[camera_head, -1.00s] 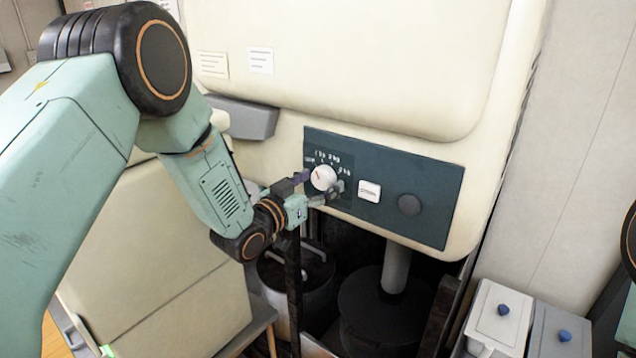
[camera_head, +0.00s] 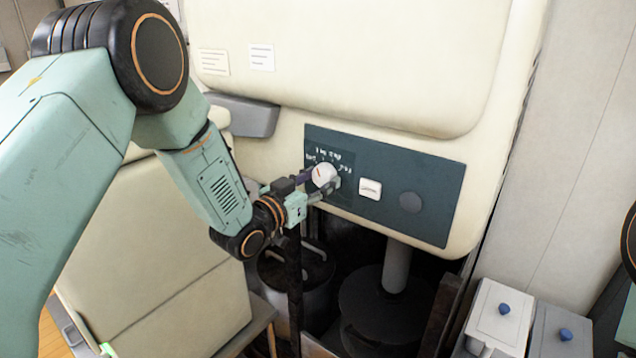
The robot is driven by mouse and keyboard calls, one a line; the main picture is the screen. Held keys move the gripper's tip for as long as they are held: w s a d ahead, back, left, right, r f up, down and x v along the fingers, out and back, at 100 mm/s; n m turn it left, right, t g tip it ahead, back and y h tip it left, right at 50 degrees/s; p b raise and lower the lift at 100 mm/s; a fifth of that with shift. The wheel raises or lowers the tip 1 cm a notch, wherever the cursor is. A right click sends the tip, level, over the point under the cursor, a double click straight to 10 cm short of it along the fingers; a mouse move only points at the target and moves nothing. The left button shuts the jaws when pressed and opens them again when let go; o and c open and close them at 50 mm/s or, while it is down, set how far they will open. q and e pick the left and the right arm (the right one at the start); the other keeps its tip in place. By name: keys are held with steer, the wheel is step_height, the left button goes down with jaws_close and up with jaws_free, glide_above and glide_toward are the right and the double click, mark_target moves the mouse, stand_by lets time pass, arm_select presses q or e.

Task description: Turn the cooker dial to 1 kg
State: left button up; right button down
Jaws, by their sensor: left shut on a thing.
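The cooker (camera_head: 350,70) is a large cream machine with a dark teal control panel (camera_head: 385,212) on its front. The fingers cover part of the dial's edge. My right gripper is not in view.
A white square switch (camera_head: 369,189) and a dark round knob (camera_head: 411,203) sit right of the dial. Dark pots (camera_head: 300,280) stand below the panel. Two bins with blue knobs (camera_head: 503,309) stand at the lower right.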

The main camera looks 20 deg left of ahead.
arm_select(q)
steer(key=o, duration=1.2)
steer(key=shift+w, duration=0.1)
steer(key=shift+c, duration=0.2)
steer(key=v, duration=1.2)
steer(key=shift+r, duration=0.1)
